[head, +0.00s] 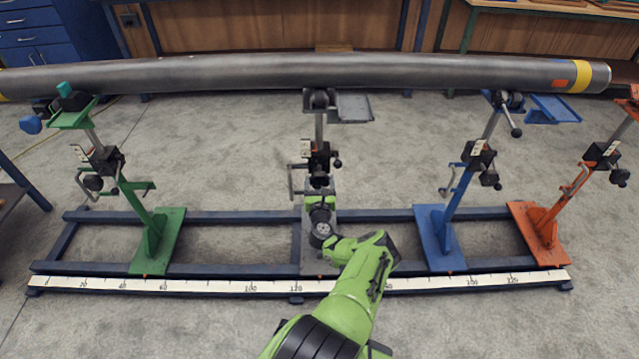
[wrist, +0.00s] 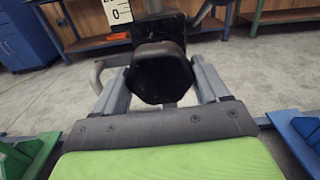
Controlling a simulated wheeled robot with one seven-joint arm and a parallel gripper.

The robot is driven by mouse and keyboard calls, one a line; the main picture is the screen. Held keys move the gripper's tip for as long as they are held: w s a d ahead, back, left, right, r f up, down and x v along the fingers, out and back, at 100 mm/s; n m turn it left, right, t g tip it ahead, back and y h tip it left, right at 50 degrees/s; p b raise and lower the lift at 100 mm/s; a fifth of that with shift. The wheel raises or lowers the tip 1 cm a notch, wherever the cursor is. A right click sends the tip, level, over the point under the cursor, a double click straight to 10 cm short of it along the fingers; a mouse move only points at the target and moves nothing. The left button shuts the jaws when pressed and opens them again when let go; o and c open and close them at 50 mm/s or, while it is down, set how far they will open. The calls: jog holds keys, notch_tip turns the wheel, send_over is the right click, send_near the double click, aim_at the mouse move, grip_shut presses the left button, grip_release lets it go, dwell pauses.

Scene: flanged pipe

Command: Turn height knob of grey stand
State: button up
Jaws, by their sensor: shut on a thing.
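The grey stand (head: 319,133) stands upright in the middle of the blue floor frame, under the long pipe (head: 300,71). Its black height knob (wrist: 161,76) faces the wrist camera, below a dark block with a white scale. My gripper (head: 320,190) reaches up to the stand from the front. In the wrist view my gripper (wrist: 160,84) has one grey finger on each side of the knob and is shut on it. In the head view the knob is largely hidden by the gripper and the dark block.
A green stand (head: 155,232) is at the left. A blue stand (head: 445,225) and an orange stand (head: 541,228) are at the right. A crank handle (head: 291,181) sticks out left of the grey stand. A white ruler (head: 210,286) runs along the frame's front.

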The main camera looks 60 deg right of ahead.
jog(key=shift+n, duration=0.3)
jog(key=n, duration=0.4)
jog(key=shift+n, duration=0.3)
jog(key=n+p, duration=0.1)
jog(key=n, duration=0.4)
jog(key=n+p, duration=0.1)
jog(key=n, duration=0.5)
jog(key=shift+n, duration=0.4)
jog(key=n+p, duration=0.1)
jog(key=n, duration=0.3)
jog(key=shift+n, duration=0.3)
jog(key=o, duration=1)
